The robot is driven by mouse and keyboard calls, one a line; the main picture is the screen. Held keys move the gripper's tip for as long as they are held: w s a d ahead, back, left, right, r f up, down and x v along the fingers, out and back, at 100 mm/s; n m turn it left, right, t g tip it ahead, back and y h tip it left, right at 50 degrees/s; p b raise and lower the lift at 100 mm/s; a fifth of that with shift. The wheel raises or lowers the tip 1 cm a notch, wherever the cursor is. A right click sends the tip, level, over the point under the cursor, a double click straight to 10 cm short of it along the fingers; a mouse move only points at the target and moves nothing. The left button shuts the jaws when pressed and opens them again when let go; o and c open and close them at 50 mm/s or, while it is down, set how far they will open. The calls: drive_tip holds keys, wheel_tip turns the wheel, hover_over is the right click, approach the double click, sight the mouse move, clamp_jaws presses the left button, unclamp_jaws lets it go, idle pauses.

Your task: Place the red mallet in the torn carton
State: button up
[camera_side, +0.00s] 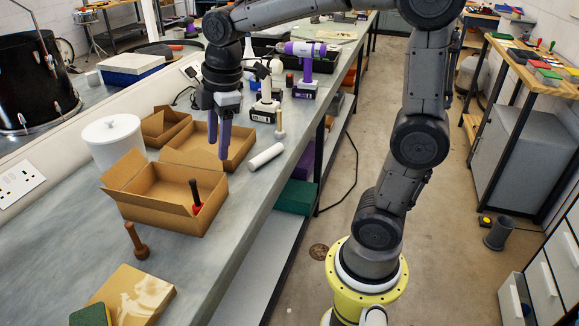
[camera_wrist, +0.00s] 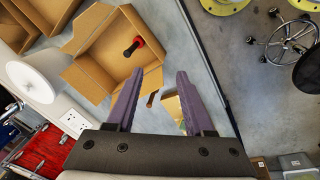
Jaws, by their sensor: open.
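The red mallet (camera_side: 196,196), with a red head and a black handle, is inside the nearest open carton (camera_side: 155,213). Its head is low in the carton and its handle leans up. This carton has splayed flaps, and I take it to be the torn carton. In the wrist view the mallet (camera_wrist: 133,46) lies within the carton (camera_wrist: 100,72), towards one wall. My gripper (camera_side: 218,143) is open and empty, with its purple fingers pointing down above and behind the mallet's carton. In the wrist view my gripper (camera_wrist: 158,72) has nothing between its fingers.
Two more cartons (camera_side: 235,147) (camera_side: 158,128) stand behind. A white lidded tub (camera_side: 112,143) is at left. A brown wooden mallet (camera_side: 137,241) and a tan block (camera_side: 140,294) are in front. A white roll (camera_side: 266,156) and drills (camera_side: 304,62) are on the bench.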

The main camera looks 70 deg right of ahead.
drive_tip(key=s+a+f+m+t, duration=0.1)
drive_tip(key=s+a+m+t, duration=0.1)
drive_tip(key=s+m, duration=0.8)
drive_tip(key=s+t, duration=0.1)
drive_tip(key=s, duration=0.5)
drive_tip(key=shift+s+f+m, duration=0.2)
drive_tip(key=shift+f+m, duration=0.1)
drive_tip(key=shift+f, duration=0.05)
drive_tip(key=shift+a, duration=0.1)
